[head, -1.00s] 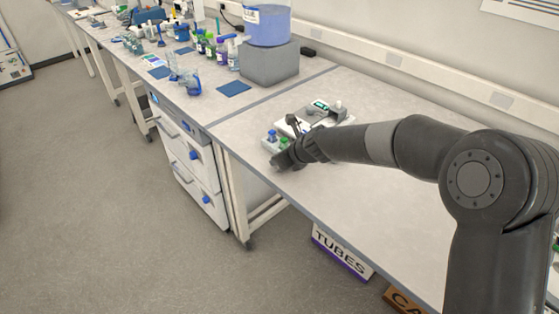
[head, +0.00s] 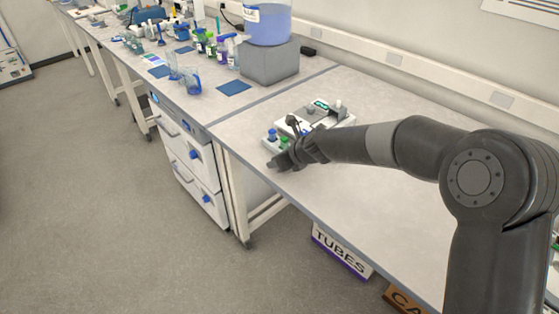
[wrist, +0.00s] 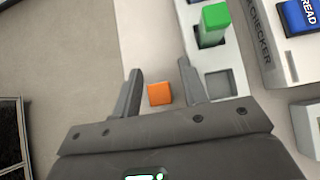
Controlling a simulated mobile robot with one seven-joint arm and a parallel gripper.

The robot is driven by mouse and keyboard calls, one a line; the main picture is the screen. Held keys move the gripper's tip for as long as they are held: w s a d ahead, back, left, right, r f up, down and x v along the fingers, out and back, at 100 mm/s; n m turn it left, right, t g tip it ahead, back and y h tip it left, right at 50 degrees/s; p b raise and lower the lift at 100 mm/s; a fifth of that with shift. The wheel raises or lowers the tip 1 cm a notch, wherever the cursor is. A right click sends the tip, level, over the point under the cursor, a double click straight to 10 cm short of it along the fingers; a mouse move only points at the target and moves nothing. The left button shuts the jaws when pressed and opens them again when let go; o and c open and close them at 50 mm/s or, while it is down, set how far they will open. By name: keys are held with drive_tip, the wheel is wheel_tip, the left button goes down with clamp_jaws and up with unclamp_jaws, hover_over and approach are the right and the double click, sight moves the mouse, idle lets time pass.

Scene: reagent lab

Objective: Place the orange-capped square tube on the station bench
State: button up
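The orange-capped square tube (wrist: 160,94) shows in the wrist view as an orange square top between my two fingers. A gap is visible on each side of the cap, and its lower part is hidden. My gripper (wrist: 163,88) is open around the cap. In the head view, my gripper (head: 279,163) is low over the front edge of the bench (head: 370,180), beside a small tube rack. The orange cap cannot be made out there.
The rack holds a green-capped tube (wrist: 214,22) and has an empty square slot (wrist: 220,84). A white checker device (head: 335,118) stands behind.

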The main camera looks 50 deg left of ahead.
drive_tip(key=v, duration=1.2)
drive_tip(key=w+d+r+n+t+h, duration=0.1)
drive_tip(key=d+r+n+t+h, duration=0.2)
drive_tip(key=d, duration=0.8)
drive_tip(key=w+d+r+n, duration=0.1)
drive_tip(key=d+r+n, duration=0.25)
drive_tip(key=d, duration=0.75)
drive_tip(key=w+d+r+n+t+h, duration=0.15)
drive_tip(key=d+n, duration=0.25)
drive_tip(key=d, duration=0.7)
drive_tip(key=s+d+n+h, duration=0.1)
drive_tip(key=s+d+n, duration=0.1)
drive_tip(key=s+d, duration=0.2)
drive_tip(key=s+d+n+h, duration=0.2)
drive_tip(key=s+d, duration=0.3)
drive_tip(key=d, duration=0.6)
drive_tip(key=s+d+r+n+t+h, duration=0.1)
drive_tip(key=s+d+n, duration=0.2)
drive_tip(key=s+d, duration=0.2)
drive_tip(key=d, duration=0.3)
drive_tip(key=shift+d, duration=0.15)
drive_tip(key=shift+n+h, duration=0.25)
